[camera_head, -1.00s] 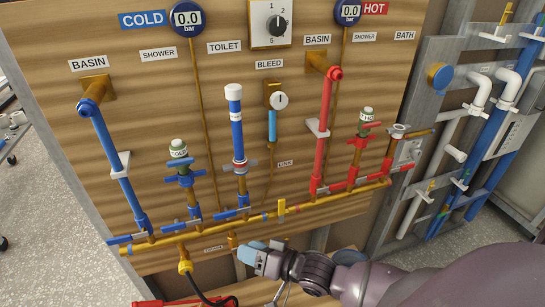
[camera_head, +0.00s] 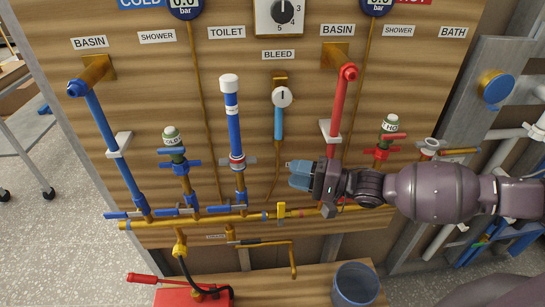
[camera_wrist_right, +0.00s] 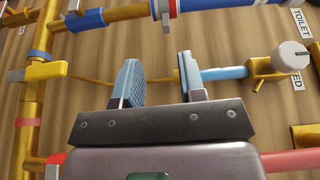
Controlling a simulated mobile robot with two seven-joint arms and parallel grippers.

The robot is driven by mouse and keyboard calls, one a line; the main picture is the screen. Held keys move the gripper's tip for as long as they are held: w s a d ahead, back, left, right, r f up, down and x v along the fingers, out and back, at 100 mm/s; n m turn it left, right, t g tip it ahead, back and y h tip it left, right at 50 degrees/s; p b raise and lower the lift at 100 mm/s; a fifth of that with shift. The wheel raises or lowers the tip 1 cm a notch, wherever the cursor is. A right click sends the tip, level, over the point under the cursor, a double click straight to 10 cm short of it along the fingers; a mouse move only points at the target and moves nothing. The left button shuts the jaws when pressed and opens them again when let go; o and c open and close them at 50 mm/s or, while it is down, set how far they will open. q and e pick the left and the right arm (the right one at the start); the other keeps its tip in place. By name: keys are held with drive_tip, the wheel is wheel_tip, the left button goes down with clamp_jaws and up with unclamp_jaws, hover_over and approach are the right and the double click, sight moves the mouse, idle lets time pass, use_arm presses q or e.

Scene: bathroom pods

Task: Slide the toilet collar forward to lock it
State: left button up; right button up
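The toilet collar (camera_head: 237,162) is a ring with a red-and-white band and small grey side tabs, around the upright blue toilet pipe (camera_head: 231,115) left of centre. It also shows at the top edge of the right wrist view (camera_wrist_right: 167,10), partly cut off. My right gripper (camera_head: 300,174) is to the right of the collar, pointing left, with a clear gap between them. In the right wrist view its two blue pads (camera_wrist_right: 160,80) stand apart with nothing between them. My left gripper is not in view.
The bleed valve (camera_head: 283,97) with its light-blue tube hangs close above my right gripper. A red basin pipe (camera_head: 342,105) rises just right of it. A brass manifold (camera_head: 160,223) with several levers runs below. A bucket (camera_head: 355,285) and red pump (camera_head: 180,296) stand underneath.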

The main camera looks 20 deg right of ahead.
drive_tip(key=x, duration=1)
drive_tip(key=shift+w+d+r+p, duration=0.25)
drive_tip(key=shift+w+r+p, duration=0.1)
drive_tip(key=shift+w+p, duration=0.05)
drive_tip(key=shift+m, duration=0.3)
clamp_jaws()
